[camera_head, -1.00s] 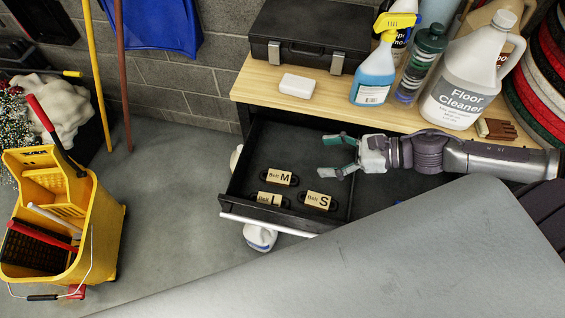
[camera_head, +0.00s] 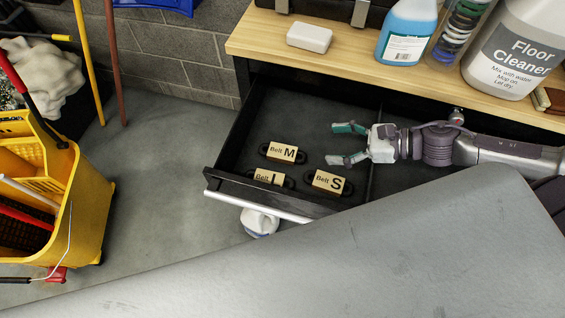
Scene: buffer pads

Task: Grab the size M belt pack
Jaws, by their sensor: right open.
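The belt pack marked M (camera_head: 283,152) lies in the open black drawer (camera_head: 300,106), behind two similar packs. The pack marked S (camera_head: 327,182) lies to its front right. The pack marked L (camera_head: 268,177) lies in front of it, partly hidden by the drawer's front wall. My right gripper (camera_head: 346,144) comes in from the right over the drawer. Its teal-tipped fingers are spread and empty, pointing left toward the M pack with a clear gap. My left gripper is not in view.
The wooden bench top (camera_head: 275,32) above the drawer holds a white block (camera_head: 310,37), a blue spray bottle (camera_head: 407,31) and a floor cleaner jug (camera_head: 513,50). A yellow mop bucket (camera_head: 85,205) stands on the floor at left. A large grey surface (camera_head: 330,265) fills the front.

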